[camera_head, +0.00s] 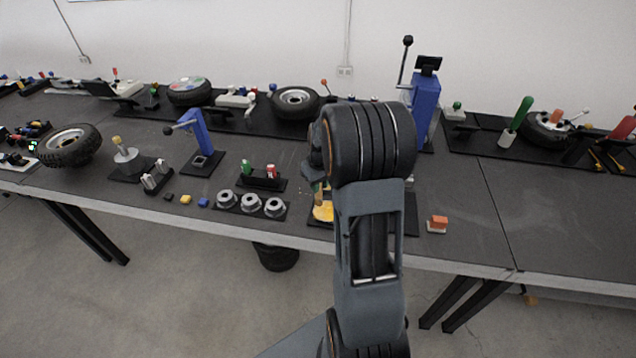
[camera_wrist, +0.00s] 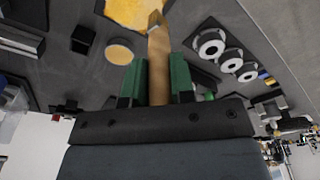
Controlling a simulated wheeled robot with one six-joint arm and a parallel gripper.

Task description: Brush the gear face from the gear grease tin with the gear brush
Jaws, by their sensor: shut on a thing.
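In the wrist view my gripper (camera_wrist: 157,75) has two green fingers shut on the gear brush (camera_wrist: 159,48), whose tan wooden body stands out between them. The brush's far end reaches the edge of a large yellow piece, seemingly the gear face (camera_wrist: 135,10), cut off at the top of the view. I cannot tell whether it touches. A round tin with a pale yellow top, seemingly the gear grease tin (camera_wrist: 120,53), is left of the brush. In the head view the yellow gear face (camera_head: 323,212) sits on a dark mat, partly hidden by my arm, which also hides the tin.
Several grey ring parts (camera_head: 249,203) sit on a tray to the left. A blue press (camera_head: 195,135) stands farther left and a tall blue stand (camera_head: 424,105) behind my arm. An orange-topped block (camera_head: 437,223) lies right of the mat. The bench right of it is clear.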

